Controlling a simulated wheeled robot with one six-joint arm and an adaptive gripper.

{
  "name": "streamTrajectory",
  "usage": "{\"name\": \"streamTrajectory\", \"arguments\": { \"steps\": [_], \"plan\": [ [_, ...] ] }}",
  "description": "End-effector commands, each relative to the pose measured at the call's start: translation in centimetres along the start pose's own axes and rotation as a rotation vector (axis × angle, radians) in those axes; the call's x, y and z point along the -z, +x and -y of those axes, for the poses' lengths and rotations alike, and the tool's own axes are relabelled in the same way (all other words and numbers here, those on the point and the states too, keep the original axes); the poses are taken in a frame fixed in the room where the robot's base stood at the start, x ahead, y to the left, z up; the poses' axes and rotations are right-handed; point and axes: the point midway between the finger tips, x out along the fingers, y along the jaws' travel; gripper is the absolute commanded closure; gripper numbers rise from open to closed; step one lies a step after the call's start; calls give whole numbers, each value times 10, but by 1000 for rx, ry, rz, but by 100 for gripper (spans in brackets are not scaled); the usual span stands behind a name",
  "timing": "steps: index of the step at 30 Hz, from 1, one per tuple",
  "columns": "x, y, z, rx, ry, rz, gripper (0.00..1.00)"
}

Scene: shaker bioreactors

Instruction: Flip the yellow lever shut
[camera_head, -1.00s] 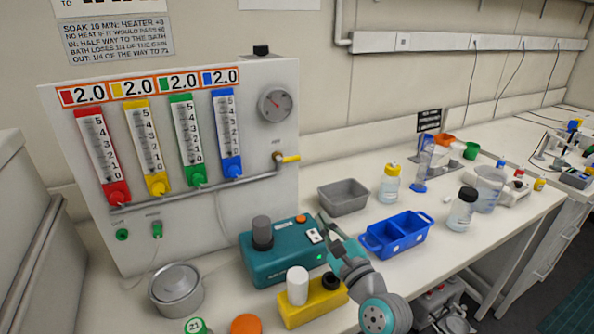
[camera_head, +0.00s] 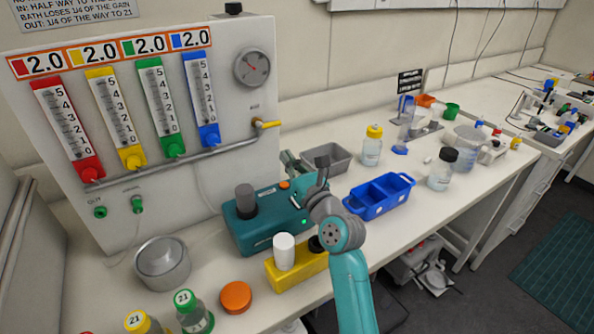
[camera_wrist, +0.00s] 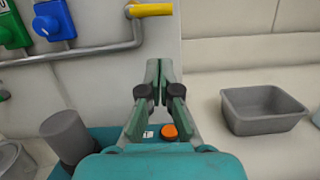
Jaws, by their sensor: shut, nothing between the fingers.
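The yellow lever (camera_head: 267,124) sits at the right end of the grey pipe on the white panel, below the round gauge. It sticks out roughly level to the right. In the head view my gripper (camera_head: 287,158) is in front of the panel, below and right of the lever.
The teal device (camera_head: 248,230) with a grey knob and orange button (camera_wrist: 169,131) lies under my gripper. A grey tray (camera_head: 340,160) and a blue divided tray (camera_head: 362,206) stand to the right. The panel's blue meter (camera_head: 204,100) is left of the lever.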

Motion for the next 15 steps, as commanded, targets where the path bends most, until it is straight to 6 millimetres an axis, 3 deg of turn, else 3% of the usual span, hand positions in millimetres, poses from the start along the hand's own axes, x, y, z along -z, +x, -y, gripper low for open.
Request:
{"name": "streamTrajectory", "arguments": {
  "steps": [6, 15],
  "plan": [
    [-10, 36, 0, 0, -3, 4, 100],
    [-27, 54, 0, 0, -1, 1, 100]
  ]
}}
